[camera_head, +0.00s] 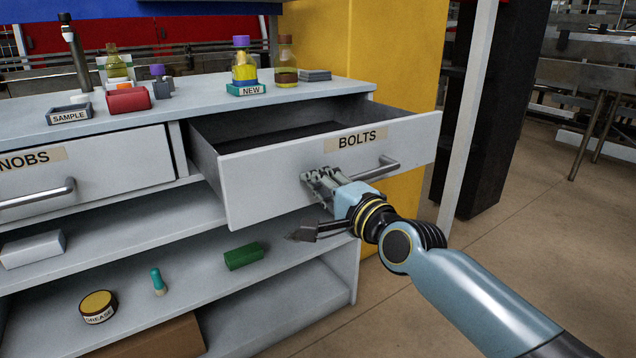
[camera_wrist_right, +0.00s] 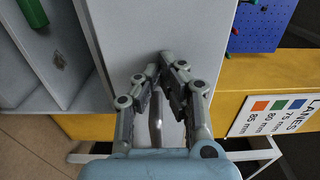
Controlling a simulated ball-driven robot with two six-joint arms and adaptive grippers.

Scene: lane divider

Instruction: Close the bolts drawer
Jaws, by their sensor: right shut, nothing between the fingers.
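The bolts drawer (camera_head: 290,180) is pulled well out of the grey cabinet, and its empty-looking dark inside shows behind the front. Its front carries a BOLTS label (camera_head: 357,138) and a bar handle (camera_head: 378,170). My right gripper (camera_head: 314,180) is at the drawer front, by the left end of the handle. Its fingers are shut with nothing between them. In the right wrist view the fingertips (camera_wrist_right: 171,62) are close to or against the drawer front (camera_wrist_right: 130,30); I cannot tell if they touch. The handle (camera_wrist_right: 157,122) shows below the fingertips. My left gripper is not in view.
The closed knobs drawer (camera_head: 90,172) is to the left. A green block (camera_head: 243,256) and a grease tin (camera_head: 98,306) lie on the shelf below. Open floor is at right.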

